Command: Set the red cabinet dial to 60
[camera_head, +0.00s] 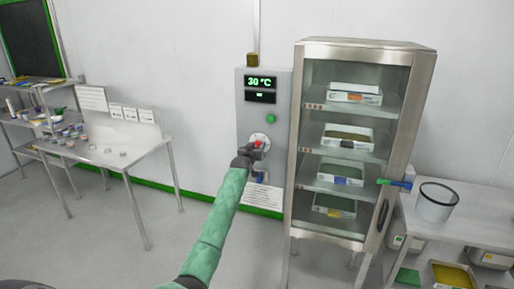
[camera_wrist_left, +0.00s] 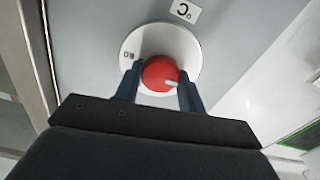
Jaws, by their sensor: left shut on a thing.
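The red dial (camera_head: 258,144) sits on a round pale plate on the grey control panel (camera_head: 277,95). In the left wrist view the dial (camera_wrist_left: 160,72) shows as a red knob with a white pointer mark toward the lower right. My left gripper (camera_head: 249,154) reaches the panel, and its two dark fingers (camera_wrist_left: 158,88) are shut on the dial, one on each side. The display (camera_head: 260,83) above reads 30 °C. The fingers and wrist partly hide the dial in the head view. My right gripper is not in view.
A glass-fronted cabinet (camera_head: 297,150) with trays on shelves stands right of the panel. A blue-green handle (camera_head: 394,183) sticks out near its door edge. A bench with a white pot (camera_head: 436,204) is at right. A table (camera_head: 100,153) stands at left, with clear floor before it.

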